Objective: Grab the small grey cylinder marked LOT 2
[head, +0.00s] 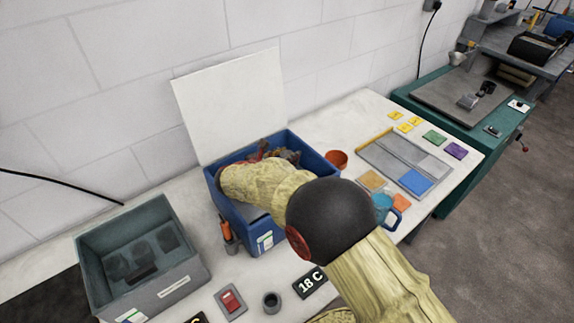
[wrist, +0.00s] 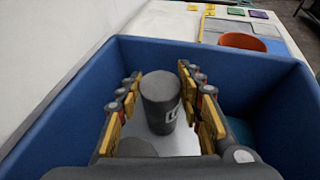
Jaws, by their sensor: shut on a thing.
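The small dark grey cylinder (wrist: 161,103) stands between my gripper's fingers in the wrist view, inside the blue bin (wrist: 58,108). A white label with dark marks shows on its right side, turned partly away, and I cannot read it in full. My gripper (wrist: 159,78) is shut on the cylinder, with yellow finger pads on its left and right. In the head view my arm reaches into the blue bin (head: 229,207) and hides the cylinder. Only the reddish-brown fingers of my gripper (head: 275,151) show there, near the bin's back wall.
A white panel (head: 230,100) stands upright behind the bin. An orange cup (head: 337,159) sits just right of it, with a blue mug (head: 383,206) and divided tray (head: 400,164) further right.

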